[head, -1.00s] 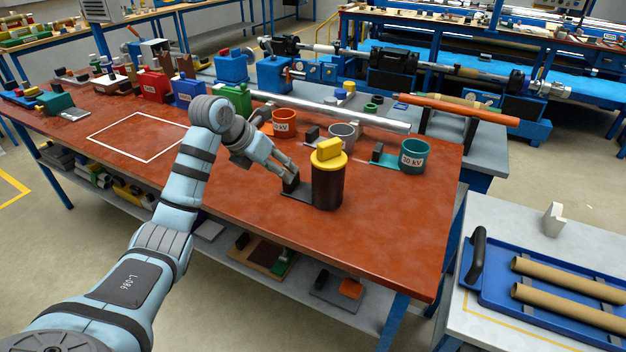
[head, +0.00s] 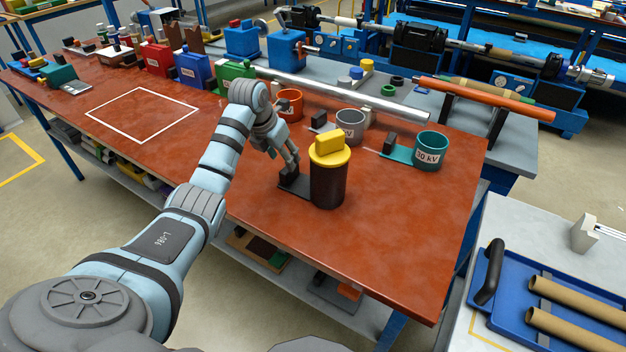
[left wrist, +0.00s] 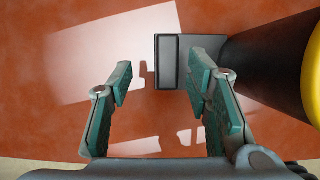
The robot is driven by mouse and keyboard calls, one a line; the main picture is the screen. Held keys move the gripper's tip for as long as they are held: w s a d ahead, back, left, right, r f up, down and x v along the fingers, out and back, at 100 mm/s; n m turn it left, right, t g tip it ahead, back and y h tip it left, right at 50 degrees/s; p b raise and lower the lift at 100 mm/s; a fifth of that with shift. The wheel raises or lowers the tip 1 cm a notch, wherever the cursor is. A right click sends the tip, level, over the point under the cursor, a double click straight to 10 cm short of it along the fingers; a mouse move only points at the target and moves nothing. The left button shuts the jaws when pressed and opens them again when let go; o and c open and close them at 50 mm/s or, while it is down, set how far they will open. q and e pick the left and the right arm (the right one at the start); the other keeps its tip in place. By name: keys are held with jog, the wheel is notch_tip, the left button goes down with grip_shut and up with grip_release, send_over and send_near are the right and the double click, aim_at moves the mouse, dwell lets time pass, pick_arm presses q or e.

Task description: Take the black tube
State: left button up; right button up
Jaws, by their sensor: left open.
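The black tube (head: 327,185) is a dark upright cylinder with a yellow lid (head: 331,149) and a low dark plate (head: 292,187) at its left foot. It stands near the front edge of the red table. My left gripper (head: 285,160) is open and empty, just left of the tube and over the plate. In the left wrist view my gripper (left wrist: 160,92) points down with its fingers spread. A grey-black block (left wrist: 170,62) lies ahead, with the right fingertip overlapping it. The tube (left wrist: 262,55) is just right of that finger. My right gripper is not in view.
An orange cup (head: 289,106), a grey cup (head: 350,127) and a teal cup (head: 431,151) stand behind the tube. A long silver bar (head: 340,93) lies further back. The red table (head: 400,240) is clear to the tube's right.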

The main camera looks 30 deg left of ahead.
pick_arm(q)
jog(key=x, duration=0.3)
jog(key=d+x, duration=0.1)
jog(key=x, duration=0.1)
jog(key=shift+s+f+b, duration=0.1)
jog(key=shift+s+b, duration=0.05)
jog(key=shift+b, duration=0.15)
jog(key=shift+c, duration=0.4)
jog(key=c, duration=1)
